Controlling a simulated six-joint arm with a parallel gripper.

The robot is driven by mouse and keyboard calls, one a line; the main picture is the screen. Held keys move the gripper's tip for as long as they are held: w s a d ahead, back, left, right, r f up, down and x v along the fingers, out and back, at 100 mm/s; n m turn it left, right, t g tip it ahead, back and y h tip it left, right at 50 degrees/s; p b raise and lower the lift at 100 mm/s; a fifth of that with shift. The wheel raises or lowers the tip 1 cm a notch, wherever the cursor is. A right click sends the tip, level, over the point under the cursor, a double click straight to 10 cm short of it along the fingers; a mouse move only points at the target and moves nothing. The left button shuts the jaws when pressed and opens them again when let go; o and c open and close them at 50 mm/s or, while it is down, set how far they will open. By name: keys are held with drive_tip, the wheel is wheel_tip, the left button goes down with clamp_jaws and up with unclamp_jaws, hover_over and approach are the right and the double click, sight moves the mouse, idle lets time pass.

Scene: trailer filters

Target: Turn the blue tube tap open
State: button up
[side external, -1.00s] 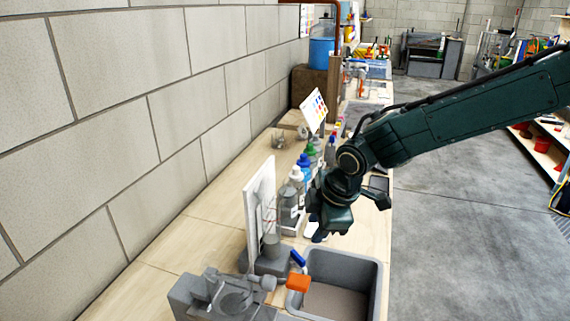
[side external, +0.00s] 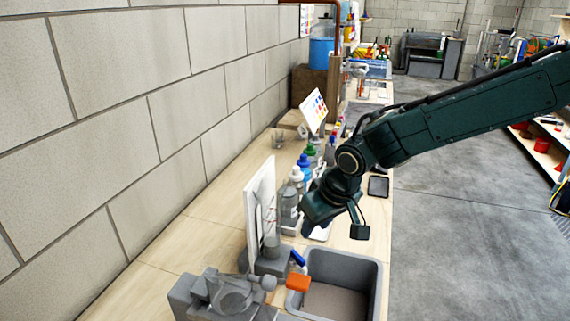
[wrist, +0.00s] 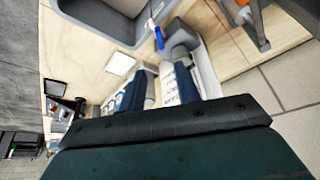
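The blue tube tap is a small blue lever (side external: 298,258) in the side view, beside the upright white board and at the back edge of the grey sink. It also shows as a blue lever (wrist: 157,34) in the wrist view, ahead of the fingertips. My gripper (side external: 311,230) is over the bench, behind and above the blue lever and apart from it. In the wrist view, the two blue fingers of my gripper (wrist: 160,72) stand apart with a gap between them. I see nothing held.
An orange handle (side external: 298,283) is on the grey tap at the sink's near left. The grey sink (side external: 372,282) is to the right. The white board (side external: 259,211) stands left of my gripper. Several bottles (side external: 304,165) stand behind. A dark flat device (side external: 378,186) lies on the bench.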

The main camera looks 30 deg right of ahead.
sight(298, 255)
drive_tip(key=shift+x, duration=6.95)
drive_tip(key=shift+r, duration=0.1)
clamp_jaws()
